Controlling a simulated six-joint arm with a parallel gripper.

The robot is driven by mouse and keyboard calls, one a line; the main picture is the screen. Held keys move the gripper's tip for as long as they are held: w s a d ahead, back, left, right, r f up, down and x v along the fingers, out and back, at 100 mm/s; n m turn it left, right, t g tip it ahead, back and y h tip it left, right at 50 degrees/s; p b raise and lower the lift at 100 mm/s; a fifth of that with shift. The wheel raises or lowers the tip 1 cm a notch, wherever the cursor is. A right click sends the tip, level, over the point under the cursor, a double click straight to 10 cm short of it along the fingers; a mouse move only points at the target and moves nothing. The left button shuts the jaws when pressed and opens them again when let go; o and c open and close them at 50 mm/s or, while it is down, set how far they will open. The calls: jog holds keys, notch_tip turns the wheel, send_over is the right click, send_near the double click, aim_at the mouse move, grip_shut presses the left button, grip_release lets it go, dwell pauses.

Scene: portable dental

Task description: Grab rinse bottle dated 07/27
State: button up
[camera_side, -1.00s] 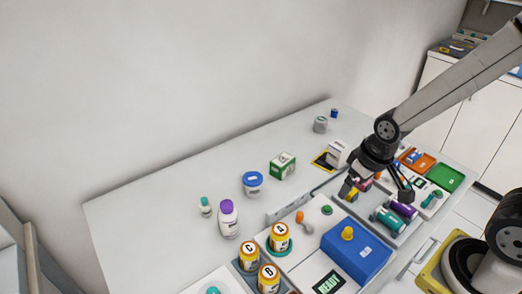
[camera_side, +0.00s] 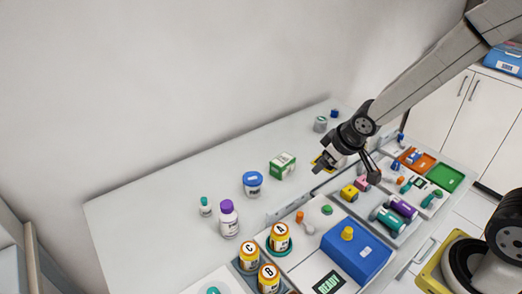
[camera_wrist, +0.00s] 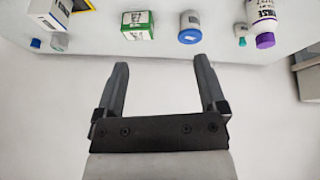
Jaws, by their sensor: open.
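A white bottle with a purple cap (camera_side: 229,224) stands on the left part of the table. It also shows at the upper right of the wrist view (camera_wrist: 263,18). A small bottle with a teal cap (camera_side: 205,206) stands beside it. Purple (camera_side: 402,206) and teal (camera_side: 387,221) cylinders lie in a tray at the right. No date is readable on any of these, so I cannot tell which bears 07/27. My gripper (camera_side: 348,172) is open and empty, raised above the table near the tray's back edge. Its spread fingers (camera_wrist: 162,66) show nothing between them.
A green and white box (camera_side: 283,166) and a blue-lidded tub (camera_side: 252,184) stand on the table. Orange jars marked A (camera_side: 280,238), B (camera_side: 268,279) and C (camera_side: 248,257) are at the front. A blue box (camera_side: 356,251) stands right of them. The back left tabletop is clear.

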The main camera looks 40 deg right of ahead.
jog(key=w+a+f+n+t+y, duration=0.1)
jog(key=w+a+n+t+y, duration=0.2)
jog(key=w, duration=0.5)
jog(key=w+a+f+n+t+y, duration=0.1)
jog(key=w+a+n+y, duration=0.35)
jog(key=w, duration=0.45)
jog(key=n+g+y, duration=0.7)
jog(key=n+g, duration=0.1)
jog(key=g, duration=0.1)
send_near(221, 209)
jog(key=a, duration=0.2)
jog(key=shift+f+n+g, duration=0.25)
jog(key=shift+f+g, duration=0.05)
jog(key=shift+f, duration=0.05)
jog(key=shift+x, duration=1.4)
jog(key=shift+a, duration=0.1)
jog(key=shift+x, duration=2.45)
jog(key=shift+w, duration=0.1)
